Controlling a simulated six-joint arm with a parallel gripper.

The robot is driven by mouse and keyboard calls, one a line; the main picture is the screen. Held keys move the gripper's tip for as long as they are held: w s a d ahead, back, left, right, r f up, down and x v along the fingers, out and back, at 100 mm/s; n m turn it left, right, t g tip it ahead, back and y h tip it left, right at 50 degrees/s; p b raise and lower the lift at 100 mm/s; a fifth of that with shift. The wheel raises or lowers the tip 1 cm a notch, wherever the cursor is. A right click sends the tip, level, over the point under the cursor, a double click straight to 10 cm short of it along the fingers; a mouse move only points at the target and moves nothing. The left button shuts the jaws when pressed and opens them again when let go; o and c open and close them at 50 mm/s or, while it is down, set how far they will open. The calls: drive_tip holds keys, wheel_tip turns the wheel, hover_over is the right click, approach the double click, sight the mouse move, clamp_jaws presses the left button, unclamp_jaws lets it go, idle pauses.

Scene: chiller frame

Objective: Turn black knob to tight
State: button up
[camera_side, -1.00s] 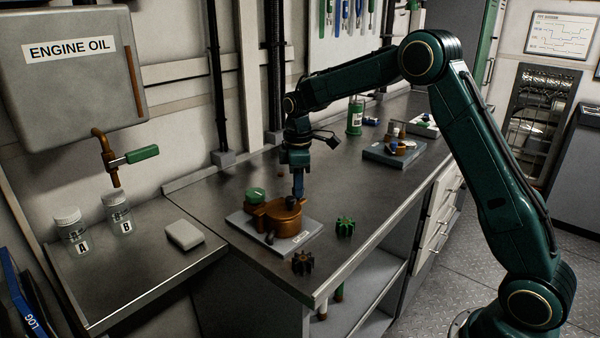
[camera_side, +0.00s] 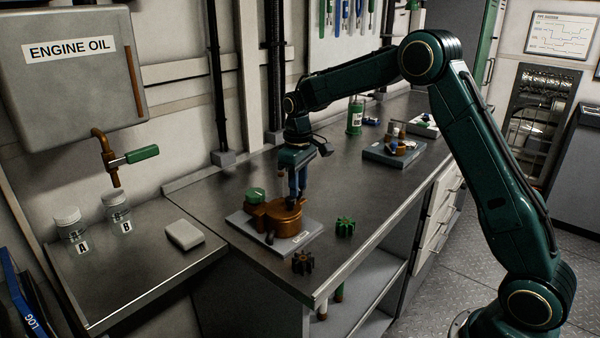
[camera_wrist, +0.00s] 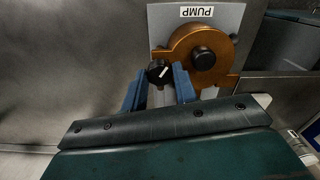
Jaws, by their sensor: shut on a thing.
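The copper-coloured pump (camera_side: 284,218) sits on a grey plate (camera_side: 245,224) on the steel bench. The wrist view shows its round housing (camera_wrist: 183,48) with a dark hub. The black knob (camera_wrist: 158,72), with a slanted white pointer mark, is beside the housing, at its lower left there. My gripper (camera_wrist: 160,78) has a blue finger on either side of the knob and is shut on it. In the side view my gripper (camera_side: 297,195) points down at the far side of the pump, and I cannot make out the knob between the fingers. No "tight" marking is readable.
A green cap (camera_side: 256,194) stands beside the pump. A green gear (camera_side: 345,227) and a dark gear (camera_side: 303,263) lie near the bench's front edge. A blue-grey plate (camera_side: 385,155) with parts is further back. The bench between is clear.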

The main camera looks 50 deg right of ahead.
drive_tip(key=m, duration=0.4)
drive_tip(key=shift+m, duration=0.3)
drive_tip(key=m, duration=0.4)
drive_tip(key=shift+m, duration=0.3)
drive_tip(key=m, duration=0.4)
drive_tip(key=shift+m, duration=1.9)
drive_tip(key=o, duration=1)
drive_tip(key=shift+c, duration=0.2)
drive_tip(key=shift+r, duration=0.1)
wheel_tip(320, 180, up, 14)
